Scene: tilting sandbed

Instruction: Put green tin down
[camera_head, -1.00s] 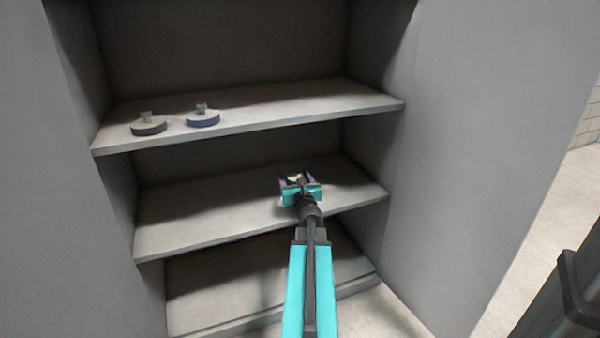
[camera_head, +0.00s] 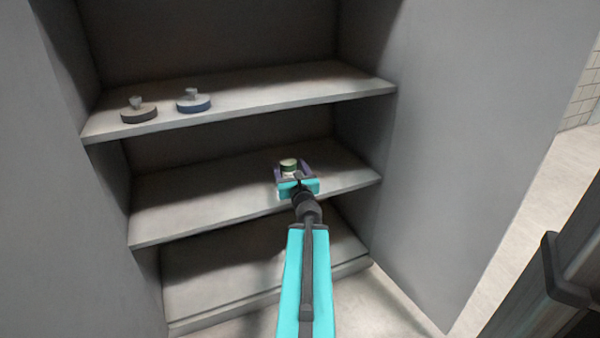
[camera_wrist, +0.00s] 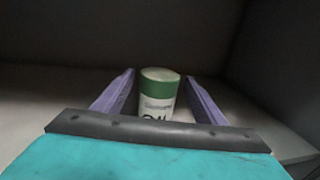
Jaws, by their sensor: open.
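The green tin (camera_wrist: 158,92) stands upright on the middle shelf, with a green band at its top and a pale label below. It also shows in the head view (camera_head: 288,165), near the right part of that shelf. My gripper (camera_head: 292,172) is open, with its two purple fingers on either side of the tin. In the wrist view my gripper (camera_wrist: 160,88) shows a gap between each finger and the tin. The tin's base is hidden behind my gripper's body.
The middle shelf (camera_head: 180,205) is bare to the left of the tin. A dark round lidded thing (camera_head: 139,115) and a blue one (camera_head: 194,104) sit on the upper shelf (camera_head: 270,95). The cabinet's right wall (camera_head: 460,130) is close to my arm.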

